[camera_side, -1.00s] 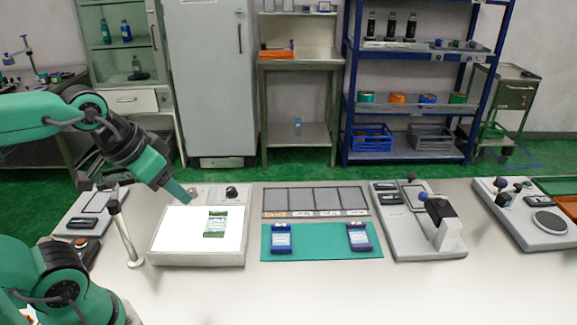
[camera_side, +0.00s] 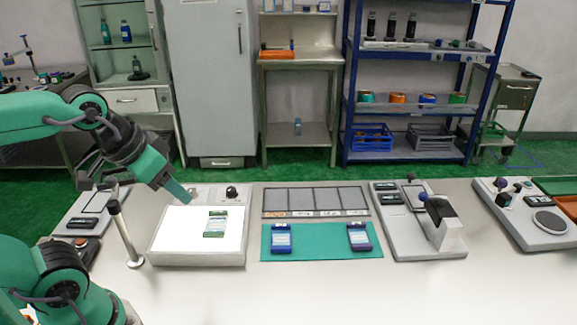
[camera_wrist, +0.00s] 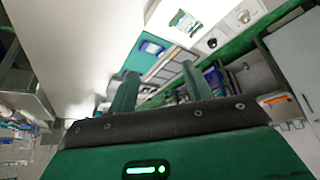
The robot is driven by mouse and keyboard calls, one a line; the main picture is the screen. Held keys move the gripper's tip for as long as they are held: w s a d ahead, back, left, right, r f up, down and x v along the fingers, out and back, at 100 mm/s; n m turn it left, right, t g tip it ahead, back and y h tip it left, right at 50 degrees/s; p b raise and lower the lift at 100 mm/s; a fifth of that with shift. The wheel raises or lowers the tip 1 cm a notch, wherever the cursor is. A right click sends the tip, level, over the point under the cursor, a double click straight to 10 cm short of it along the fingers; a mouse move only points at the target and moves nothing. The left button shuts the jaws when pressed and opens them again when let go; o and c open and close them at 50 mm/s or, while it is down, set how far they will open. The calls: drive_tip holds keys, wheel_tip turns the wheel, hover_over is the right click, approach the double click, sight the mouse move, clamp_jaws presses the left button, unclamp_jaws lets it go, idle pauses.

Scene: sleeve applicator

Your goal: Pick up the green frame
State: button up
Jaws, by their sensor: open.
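The green frame (camera_side: 215,224), with a pale label area, lies flat on the bright white panel of a light box (camera_side: 160,258). It also shows in the wrist view (camera_wrist: 184,21), near the top edge on the white panel. My gripper (camera_side: 183,196) is above the back left part of the light box, left of the green frame and apart from it. In the wrist view my gripper (camera_wrist: 158,82) has its two fingers spread with nothing between them.
A teal mat (camera_side: 320,243) right of the light box holds two blue frames (camera_side: 281,238). A grey tray with several compartments (camera_side: 315,200) lies behind it. A post (camera_side: 125,235) stands left of the light box. A sleeve device (camera_side: 440,222) stands right. The front table is clear.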

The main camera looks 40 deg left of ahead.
drive_tip(key=o, duration=0.5)
drive_tip(key=n+g, duration=0.6)
drive_tip(key=n, duration=0.3)
hover_over(213, 234)
drive_tip(key=shift+w+f, duration=0.1)
drive_tip(key=shift+f, duration=6)
drive_tip(key=shift+f, duration=0.1)
drive_tip(key=shift+f, duration=1.25)
